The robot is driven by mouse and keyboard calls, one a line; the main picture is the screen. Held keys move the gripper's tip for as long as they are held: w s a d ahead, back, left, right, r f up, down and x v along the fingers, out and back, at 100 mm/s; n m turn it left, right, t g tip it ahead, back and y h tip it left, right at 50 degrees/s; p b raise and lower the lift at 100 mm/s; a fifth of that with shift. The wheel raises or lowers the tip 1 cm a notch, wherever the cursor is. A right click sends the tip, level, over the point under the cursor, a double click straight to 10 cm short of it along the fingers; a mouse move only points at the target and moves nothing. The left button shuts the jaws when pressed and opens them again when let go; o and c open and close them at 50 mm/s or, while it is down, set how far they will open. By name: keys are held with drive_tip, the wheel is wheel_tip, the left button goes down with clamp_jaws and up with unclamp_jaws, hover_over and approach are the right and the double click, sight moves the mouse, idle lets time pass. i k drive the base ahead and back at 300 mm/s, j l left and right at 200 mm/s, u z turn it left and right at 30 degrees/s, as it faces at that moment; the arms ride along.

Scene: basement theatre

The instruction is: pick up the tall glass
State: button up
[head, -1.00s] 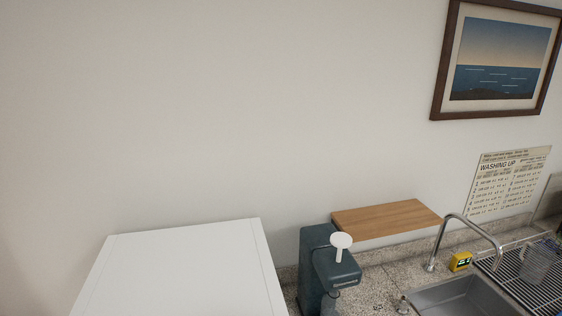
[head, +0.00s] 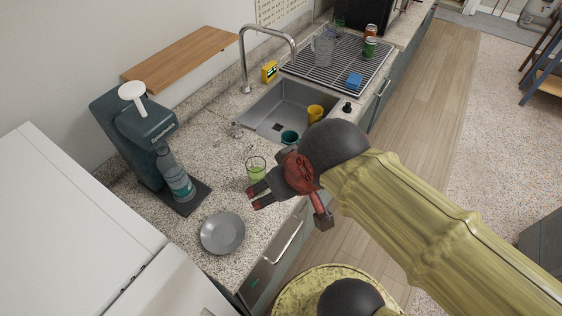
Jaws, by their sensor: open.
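A clear glass holding pale green liquid (head: 256,170) stands upright on the speckled counter, between the sink and a grey plate. My gripper (head: 254,196) is open and empty over the counter's front edge. Its fingertips point left, just below and beside this glass in the picture, with a gap visible between the fingers. A larger clear vessel (head: 323,46) stands on the drying rack beyond the sink, and a greenish glass (head: 340,27) is behind it. I cannot tell for sure which of these is the tall glass.
A grey plate (head: 222,233) lies at the near counter. A dark drink maker (head: 139,137) with a bottle (head: 176,181) stands at the left. The sink (head: 286,112) holds a yellow mug (head: 315,113) and a teal cup (head: 290,138). Cans and a blue sponge (head: 354,81) are on the rack (head: 330,66).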

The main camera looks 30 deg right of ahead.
sight(255, 166)
drive_tip(key=k+j+z, duration=0.15)
drive_tip(key=k+z, duration=0.15)
drive_tip(key=z, duration=0.15)
drive_tip(key=k+z, duration=0.4)
drive_tip(key=i+j, duration=0.05)
